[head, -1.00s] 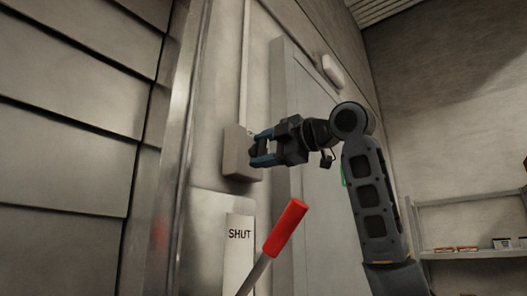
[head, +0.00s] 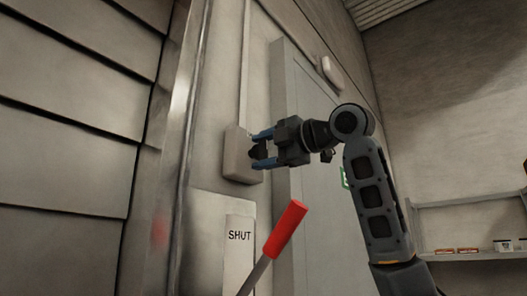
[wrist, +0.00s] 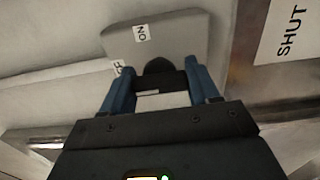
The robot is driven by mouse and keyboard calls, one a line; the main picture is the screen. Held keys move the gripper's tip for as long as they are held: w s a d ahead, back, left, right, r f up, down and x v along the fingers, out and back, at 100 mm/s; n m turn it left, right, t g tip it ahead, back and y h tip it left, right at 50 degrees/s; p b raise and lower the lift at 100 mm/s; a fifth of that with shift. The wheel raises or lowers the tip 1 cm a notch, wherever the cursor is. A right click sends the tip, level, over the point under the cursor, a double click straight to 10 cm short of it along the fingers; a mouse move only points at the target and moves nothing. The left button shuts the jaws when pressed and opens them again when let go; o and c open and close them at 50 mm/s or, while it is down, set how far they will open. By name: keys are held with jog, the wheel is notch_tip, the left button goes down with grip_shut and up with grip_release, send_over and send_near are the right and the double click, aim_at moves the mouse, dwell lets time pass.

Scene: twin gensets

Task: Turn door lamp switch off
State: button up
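The lamp switch is a grey box (head: 238,160) on the wall beside the door, with a dark knob (head: 258,151) on its front. In the wrist view the box (wrist: 190,35) carries an ON label (wrist: 142,33) and a partly hidden OFF label (wrist: 119,67). My gripper (head: 260,150) is at the box with its two blue fingers apart, one on each side of the dark knob (wrist: 160,70). Gaps show between the knob and the fingers in the wrist view. I cannot tell which label the knob points to.
A red-handled lever (head: 285,228) stands just below my gripper, in front of a SHUT plate (head: 239,250). A grey door (head: 315,215) is behind my arm. A shelf (head: 470,258) with small items is at the right. A slatted panel (head: 65,130) fills the left.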

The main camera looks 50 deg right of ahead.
jog(key=o, duration=0.5)
jog(key=shift+c, duration=0.2)
jog(key=s+b, duration=0.2)
jog(key=s, duration=0.5)
jog(key=shift+s, duration=0.4)
jog(key=shift+d, duration=0.1)
